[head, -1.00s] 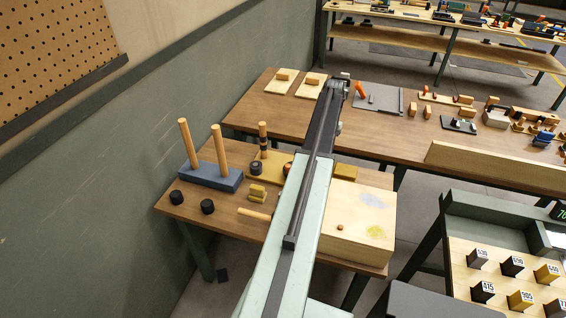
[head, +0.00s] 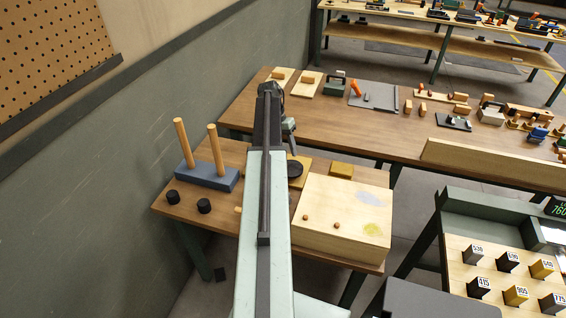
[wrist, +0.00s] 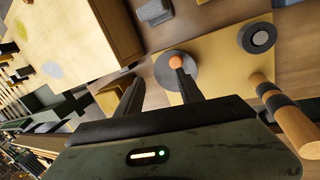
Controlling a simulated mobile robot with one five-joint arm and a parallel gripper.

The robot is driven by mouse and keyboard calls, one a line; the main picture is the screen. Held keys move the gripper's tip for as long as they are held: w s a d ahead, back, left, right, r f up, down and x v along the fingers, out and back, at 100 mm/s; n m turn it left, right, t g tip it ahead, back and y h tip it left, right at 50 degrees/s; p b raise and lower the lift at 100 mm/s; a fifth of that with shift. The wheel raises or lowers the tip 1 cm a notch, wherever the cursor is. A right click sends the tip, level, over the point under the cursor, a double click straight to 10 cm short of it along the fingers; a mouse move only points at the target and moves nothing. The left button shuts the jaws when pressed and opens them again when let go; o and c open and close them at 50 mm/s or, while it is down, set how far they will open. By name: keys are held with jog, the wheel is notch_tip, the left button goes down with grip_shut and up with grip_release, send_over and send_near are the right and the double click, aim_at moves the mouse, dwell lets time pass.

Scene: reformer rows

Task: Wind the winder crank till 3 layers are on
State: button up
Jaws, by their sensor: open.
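The winder's tan base board (wrist: 225,58) shows in the wrist view. On it is a grey crank disc (wrist: 186,79) with an orange knob (wrist: 176,61). A wooden post (wrist: 297,128) with dark bands stands at the right, and a dark disc with a pale centre (wrist: 259,38) lies at the upper right. My gripper (wrist: 158,80) is open; the knob is near its right fingertip, and I cannot tell whether they touch. In the head view the crank disc (head: 295,168) and part of the board (head: 304,178) show right of my arm, which hides the post.
A blue-grey base with two wooden pegs (head: 208,178) stands left of my arm, with two black cylinders (head: 173,196) in front. A pale wooden box (head: 340,214) is at the right, with a yellow block (head: 341,171) behind it. A long bench (head: 330,120) runs behind.

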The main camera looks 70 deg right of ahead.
jog(key=w+a+m+h, duration=0.1)
jog(key=w+m, duration=0.2)
jog(key=m, duration=0.7)
jog(key=m+g+b, duration=0.1)
jog(key=m+b, duration=0.3)
jog(key=b, duration=0.3)
send_near(291, 165)
jog(key=shift+h, duration=0.4)
jog(key=a+f, duration=0.1)
jog(key=s+a+f, duration=0.1)
jog(key=a, duration=0.1)
jog(key=a+f, duration=0.1)
jog(key=f, duration=0.1)
jog(key=shift+s+a, duration=0.35)
jog(key=shift+a, duration=0.05)
jog(key=shift+r, duration=0.2)
grip_shut()
